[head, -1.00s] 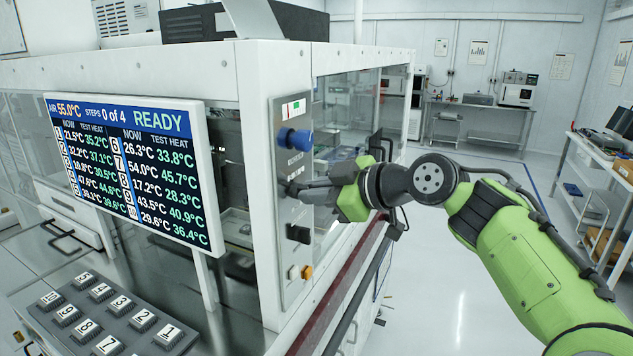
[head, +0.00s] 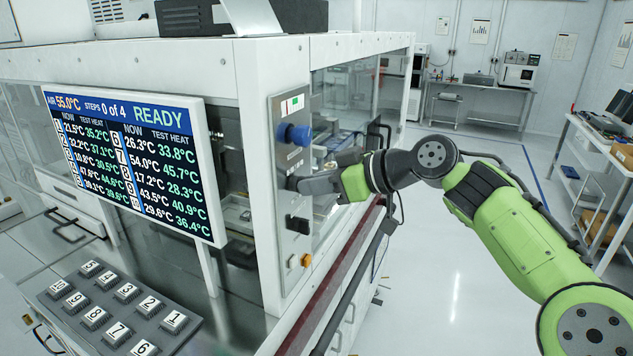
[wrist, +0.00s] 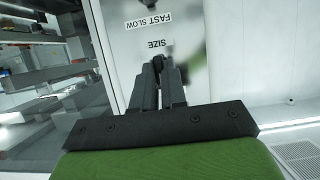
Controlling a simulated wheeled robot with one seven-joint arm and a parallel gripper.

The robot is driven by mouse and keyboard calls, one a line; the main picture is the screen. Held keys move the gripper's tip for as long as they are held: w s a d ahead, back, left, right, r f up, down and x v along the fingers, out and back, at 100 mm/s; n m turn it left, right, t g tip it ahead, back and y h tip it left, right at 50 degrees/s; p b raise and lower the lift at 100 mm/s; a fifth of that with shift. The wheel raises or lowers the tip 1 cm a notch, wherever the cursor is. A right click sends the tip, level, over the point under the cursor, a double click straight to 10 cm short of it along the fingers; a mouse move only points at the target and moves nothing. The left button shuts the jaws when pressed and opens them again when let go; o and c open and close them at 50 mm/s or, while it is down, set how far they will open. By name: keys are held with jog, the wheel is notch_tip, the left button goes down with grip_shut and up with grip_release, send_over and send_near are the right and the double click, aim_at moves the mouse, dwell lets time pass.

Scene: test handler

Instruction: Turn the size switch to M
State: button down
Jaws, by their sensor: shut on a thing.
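The size switch (wrist: 158,63) is a small dark knob beside the upside-down SIZE label (wrist: 157,44) in the wrist view. My gripper (wrist: 163,66) is shut on it, with a finger on each side. In the head view my gripper (head: 293,183) reaches the upright grey control panel (head: 282,212) from the right, below the blue knob (head: 294,135), and its fingers hide the switch. The switch's position marks are not readable in either view, so I cannot tell its setting.
A black switch (head: 298,230) and an orange button (head: 306,260) sit lower on the panel. The display (head: 130,165) reads READY, steps 0 of 4. Numbered blocks (head: 125,292) sit at the lower left. The floor (head: 450,270) to the right is clear.

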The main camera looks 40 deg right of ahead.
jog(key=c, duration=1.2)
grip_release()
jog(key=shift+w, duration=0.1)
jog(key=v, duration=1.5)
jog(key=shift+s+d+r+p, duration=0.1)
jog(key=shift+s+r+p, duration=0.05)
jog(key=shift+s+p, duration=0.25)
jog(key=shift+w, duration=0.1)
